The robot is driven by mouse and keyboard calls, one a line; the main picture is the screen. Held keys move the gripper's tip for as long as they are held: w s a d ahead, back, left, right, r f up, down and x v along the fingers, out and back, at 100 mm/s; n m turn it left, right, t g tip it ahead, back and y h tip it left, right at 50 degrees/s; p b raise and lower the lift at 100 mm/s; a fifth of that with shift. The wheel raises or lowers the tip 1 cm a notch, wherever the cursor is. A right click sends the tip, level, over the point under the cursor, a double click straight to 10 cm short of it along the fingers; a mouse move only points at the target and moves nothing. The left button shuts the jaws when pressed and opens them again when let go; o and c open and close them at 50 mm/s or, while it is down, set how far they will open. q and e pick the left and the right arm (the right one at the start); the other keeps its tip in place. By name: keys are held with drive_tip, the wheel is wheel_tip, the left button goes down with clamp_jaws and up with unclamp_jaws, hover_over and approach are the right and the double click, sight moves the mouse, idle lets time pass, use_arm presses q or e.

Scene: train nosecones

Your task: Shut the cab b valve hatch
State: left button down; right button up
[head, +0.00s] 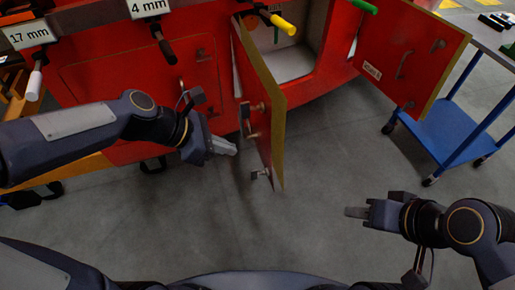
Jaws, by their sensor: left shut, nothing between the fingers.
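The red nosecone (130,65) has a pale-lined opening (290,62) with two red hatch doors standing open. The middle door (258,105) is seen almost edge-on, swung out toward me, with handles and latches on its red face. The right door (400,60) stands out to the right, with a handle and a small white label too small to read surely. Which door is cab b's valve hatch I cannot tell. My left gripper (234,148) is shut and empty, just left of the middle door's face, apparently apart from it. My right gripper (350,212) is low at the right, away from both doors; its finger gap is not clear.
Hanging tools with coloured handles and size signs, such as the 4 mm sign (147,8), line the top. A blue cart (455,130) stands at the right, close to the right door. The grey floor (310,170) between my grippers is clear.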

sight(269, 152)
use_arm(q)
drive_tip(key=d+f, duration=0.1)
drive_tip(key=d, duration=0.1)
drive_tip(key=w+d+f, duration=0.1)
drive_tip(key=d, duration=0.1)
drive_tip(key=w+d+f, duration=0.1)
drive_tip(key=d, duration=0.1)
drive_tip(key=shift+d+f, duration=0.1)
drive_tip(key=shift+f, duration=0.1)
drive_tip(key=shift+w+d, duration=0.15)
drive_tip(key=shift+d, duration=0.35)
